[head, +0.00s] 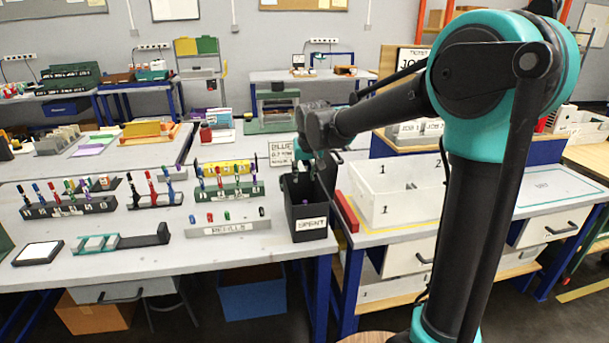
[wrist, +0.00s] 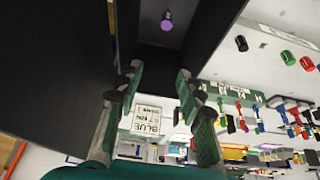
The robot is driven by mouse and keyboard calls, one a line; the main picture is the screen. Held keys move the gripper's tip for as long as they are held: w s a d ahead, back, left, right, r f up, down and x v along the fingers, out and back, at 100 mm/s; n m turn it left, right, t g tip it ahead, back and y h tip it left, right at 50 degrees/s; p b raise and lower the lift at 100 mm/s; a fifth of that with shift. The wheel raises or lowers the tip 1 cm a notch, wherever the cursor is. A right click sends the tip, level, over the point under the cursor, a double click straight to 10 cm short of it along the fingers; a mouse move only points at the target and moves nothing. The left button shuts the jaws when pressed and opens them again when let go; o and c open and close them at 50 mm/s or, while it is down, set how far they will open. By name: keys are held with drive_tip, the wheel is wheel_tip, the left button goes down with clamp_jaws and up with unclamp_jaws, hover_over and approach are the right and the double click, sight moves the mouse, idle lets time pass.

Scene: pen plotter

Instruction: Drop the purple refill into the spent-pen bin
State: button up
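The black spent-pen bin (head: 309,209), labelled SPENT, stands at the right end of the left bench. My gripper (head: 312,162) is at the bin's open top in the head view. In the wrist view, my gripper (wrist: 159,72) has its two green and black fingers apart with nothing between them. The purple refill (wrist: 167,20) shows beyond the fingertips, clear of them, against the bin's dark interior (wrist: 215,25). I cannot tell whether it lies on the bin's floor or is still falling. The bin walls hide it in the head view.
A grey refills block (head: 228,229) with several coloured refills is left of the bin. Pen racks (head: 230,190) stand behind it. A white tray (head: 385,207) and a red bar (head: 345,211) are to the bin's right. A sign (head: 281,153) stands behind the bin.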

drive_tip(key=v, duration=1.2)
